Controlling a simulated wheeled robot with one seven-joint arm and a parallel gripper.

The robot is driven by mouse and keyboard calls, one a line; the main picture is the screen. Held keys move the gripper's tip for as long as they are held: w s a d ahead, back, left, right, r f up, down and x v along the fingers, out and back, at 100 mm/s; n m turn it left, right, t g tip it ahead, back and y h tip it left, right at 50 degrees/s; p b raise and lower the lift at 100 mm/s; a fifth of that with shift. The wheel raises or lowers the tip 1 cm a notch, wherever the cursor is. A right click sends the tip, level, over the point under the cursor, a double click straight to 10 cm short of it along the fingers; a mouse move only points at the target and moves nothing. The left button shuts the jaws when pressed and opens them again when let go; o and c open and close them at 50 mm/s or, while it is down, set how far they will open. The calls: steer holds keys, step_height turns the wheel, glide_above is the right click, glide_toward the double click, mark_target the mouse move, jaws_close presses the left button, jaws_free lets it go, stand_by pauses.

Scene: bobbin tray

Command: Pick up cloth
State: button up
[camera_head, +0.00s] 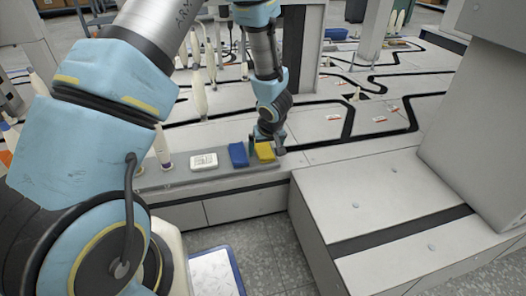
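Two small folded pieces that look like cloths lie side by side on a grey ledge (218,178). One is blue (238,155) and one is yellow (264,153). The frame does not settle which one the task names. My gripper (279,147) points down at the right edge of the yellow piece, very close to it. Whether they touch cannot be told. The fingers are small and dark, so their opening cannot be made out.
A white box-like item (204,161) lies left of the blue piece. A white bobbin-like item (163,150) stands farther left. A large light-grey cabinet top (385,195) is at the right. Behind is a wide pale surface with black tracks.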

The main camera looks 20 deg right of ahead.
mark_target(265, 152)
steer(key=c, duration=1.3)
steer(key=shift+o, duration=0.2)
step_height(265, 152, up, 10)
steer(key=p, duration=0.7)
steer(key=shift+p, duration=0.35)
steer(key=o, duration=0.7)
steer(key=c, duration=0.5)
steer(key=shift+s, duration=0.15)
steer(key=shift+c, duration=0.4)
